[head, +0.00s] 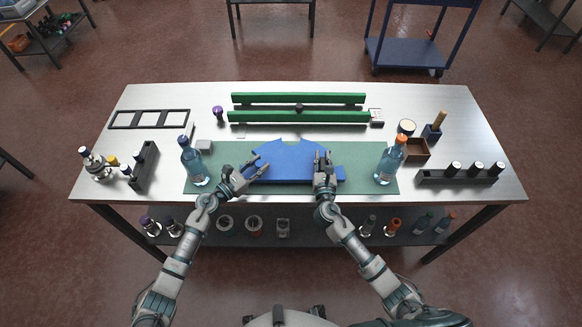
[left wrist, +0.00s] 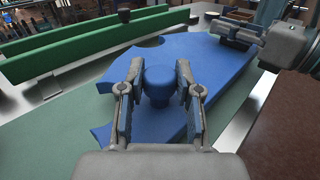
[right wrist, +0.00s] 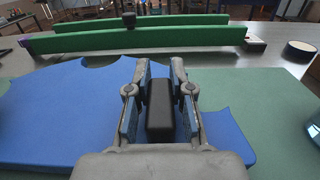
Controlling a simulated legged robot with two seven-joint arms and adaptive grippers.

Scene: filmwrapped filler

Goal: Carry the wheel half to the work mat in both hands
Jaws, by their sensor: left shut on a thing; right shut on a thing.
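The wheel half (head: 290,150) is a flat, thick blue plate with notches in its edge, over the middle of the green work mat (head: 225,182). I cannot tell whether it rests on the mat or hangs just above. My left gripper (head: 258,166) is shut on a round blue knob (left wrist: 158,84) on the plate's left part. My right gripper (head: 322,156) is shut on an upright dark block (right wrist: 160,108) on the plate's right part. The plate also shows in the right wrist view (right wrist: 60,115). My fingers hide parts of the knob and block.
Two green rails (head: 298,117) lie behind the mat. A black rack (head: 458,178) is at right, another (head: 146,165) at left. Free mat lies beside the plate.

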